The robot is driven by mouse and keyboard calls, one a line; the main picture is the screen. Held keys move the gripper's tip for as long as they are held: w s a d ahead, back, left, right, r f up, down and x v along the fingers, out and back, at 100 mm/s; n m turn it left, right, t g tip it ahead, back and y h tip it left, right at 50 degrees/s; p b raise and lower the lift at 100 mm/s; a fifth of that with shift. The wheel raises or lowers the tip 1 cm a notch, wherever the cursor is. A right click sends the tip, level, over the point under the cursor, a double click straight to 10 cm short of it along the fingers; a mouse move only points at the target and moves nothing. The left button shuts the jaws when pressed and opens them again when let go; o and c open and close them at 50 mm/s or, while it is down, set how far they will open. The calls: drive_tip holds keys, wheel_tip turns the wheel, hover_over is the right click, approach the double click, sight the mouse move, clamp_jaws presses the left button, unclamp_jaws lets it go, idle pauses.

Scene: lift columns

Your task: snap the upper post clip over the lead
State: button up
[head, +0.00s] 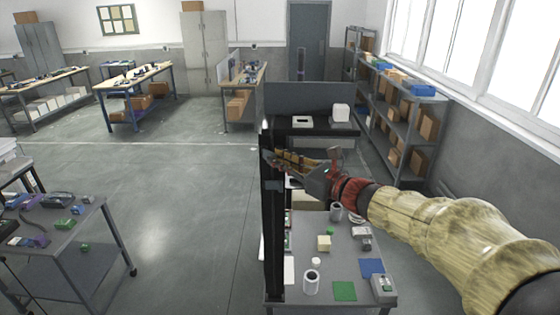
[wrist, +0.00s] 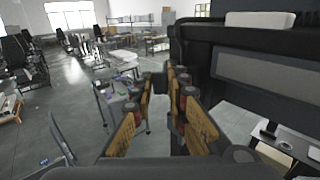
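A tall black column (head: 273,225) stands upright at the near left edge of the grey work table in the head view. My gripper (head: 272,158) reaches in from the right, its tan-padded fingers at the column's upper part. I cannot tell whether they touch it. In the wrist view my gripper (wrist: 160,84) shows its two fingers apart, with a narrow gap and nothing clearly held between them. A dark upright (wrist: 178,50) stands just beyond the right finger. The upper post clip and the lead are too small or hidden to make out.
The grey work table (head: 318,292) holds a white cup (head: 311,282), a green pad (head: 344,291), a blue pad (head: 372,267) and small parts. A black desk with a dark panel (head: 300,97) stands behind. Shelves (head: 400,110) line the right wall.

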sight(270, 153)
clamp_jaws()
drive_tip(key=shift+w+d+r+n+g+y+p, duration=0.1)
drive_tip(key=shift+w+d+n+g+y+p, duration=0.2)
drive_tip(key=shift+n+g+y+p, duration=0.2)
drive_tip(key=shift+w+d+r+n+g+y+p, duration=0.1)
drive_tip(key=shift+w+d+n+g+y+p, duration=0.1)
drive_tip(key=shift+w+n+g+y+p, duration=0.3)
drive_tip(key=shift+w+d+n+g+y+p, duration=0.25)
drive_tip(key=shift+n+g+y+p, duration=0.3)
drive_tip(key=shift+g, duration=0.5)
drive_tip(key=shift+w+d+n+g+y+p, duration=0.3)
drive_tip(key=shift+n+g, duration=0.45)
drive_tip(key=shift+g, duration=0.3)
drive_tip(key=shift+w+f+n+g+p, duration=0.1)
drive_tip(key=shift+n+g+p, duration=0.3)
drive_tip(key=shift+g, duration=0.2)
drive_tip(key=shift+o, duration=2.1)
unclamp_jaws()
